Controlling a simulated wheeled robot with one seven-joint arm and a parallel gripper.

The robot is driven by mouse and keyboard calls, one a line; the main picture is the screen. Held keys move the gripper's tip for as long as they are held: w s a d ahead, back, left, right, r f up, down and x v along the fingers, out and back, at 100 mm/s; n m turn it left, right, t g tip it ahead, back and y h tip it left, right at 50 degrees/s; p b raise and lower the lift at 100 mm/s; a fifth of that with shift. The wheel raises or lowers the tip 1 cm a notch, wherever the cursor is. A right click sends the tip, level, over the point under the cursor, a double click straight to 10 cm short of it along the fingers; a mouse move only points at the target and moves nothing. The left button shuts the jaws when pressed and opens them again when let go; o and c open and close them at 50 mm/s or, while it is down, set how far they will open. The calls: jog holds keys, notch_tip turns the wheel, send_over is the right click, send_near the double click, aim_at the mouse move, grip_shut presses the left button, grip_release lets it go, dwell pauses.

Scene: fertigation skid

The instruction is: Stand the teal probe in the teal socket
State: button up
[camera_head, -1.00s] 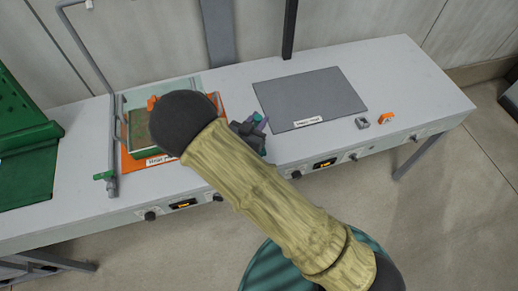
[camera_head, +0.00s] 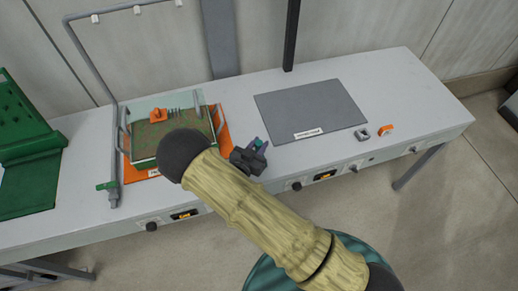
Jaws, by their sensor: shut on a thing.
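My gripper (camera_head: 250,157) is dark grey and sits over the white bench, between the orange-matted tray and the grey mat. It is small in view, and my arm covers part of it. A small teal piece (camera_head: 258,143) shows at its jaws and appears to be the teal probe, held shut between them. Most of the probe is hidden, so its tilt cannot be told. I cannot make out a teal socket for certain.
A tray (camera_head: 215,122) on an orange mat (camera_head: 224,125) holds an orange piece (camera_head: 158,115). A bent grey pipe frame (camera_head: 113,150) stands left of it. A bare grey mat (camera_head: 310,105) lies right. Small grey (camera_head: 361,133) and orange (camera_head: 386,130) parts lie near the front edge.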

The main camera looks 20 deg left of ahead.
notch_tip(320, 180, down, 2)
jog(key=shift+s+f, duration=0.1)
jog(key=shift+d+f, duration=0.15)
jog(key=shift+f, duration=0.2)
jog(key=shift+f, duration=0.2)
jog(key=o, duration=1)
jog(key=shift+r, duration=0.1)
jog(key=shift+r, duration=0.1)
